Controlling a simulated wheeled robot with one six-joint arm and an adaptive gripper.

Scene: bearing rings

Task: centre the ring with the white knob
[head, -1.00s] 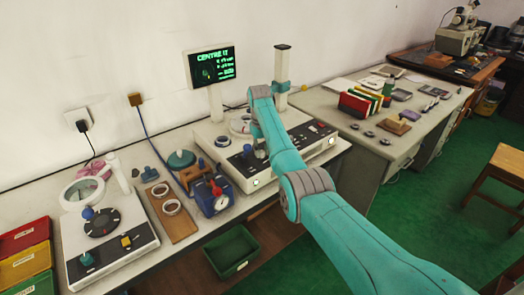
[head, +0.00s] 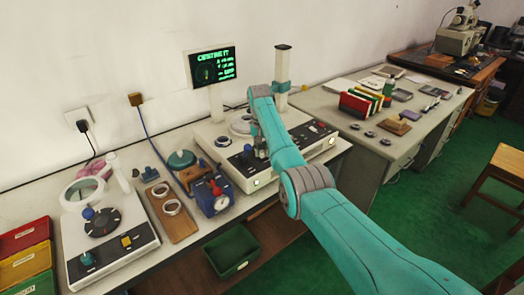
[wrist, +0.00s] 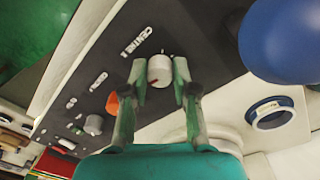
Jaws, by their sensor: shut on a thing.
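The white knob (wrist: 160,68) sits on the dark front panel of the machine (head: 228,164), beside the lettering "CENTRE". It has a small red mark. My gripper (wrist: 159,82) is shut on it, one finger on each side, in the wrist view. In the head view the fingers are largely hidden by my arm. A pale ring (head: 240,126) on top of the machine is partly behind my arm. The monitor (head: 211,66) reads "CENTRE IT" above green figures too small to read.
A grey knob (wrist: 94,124) and an orange one (wrist: 112,104) share the panel. A wooden tray (head: 172,212) with rings lies left.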

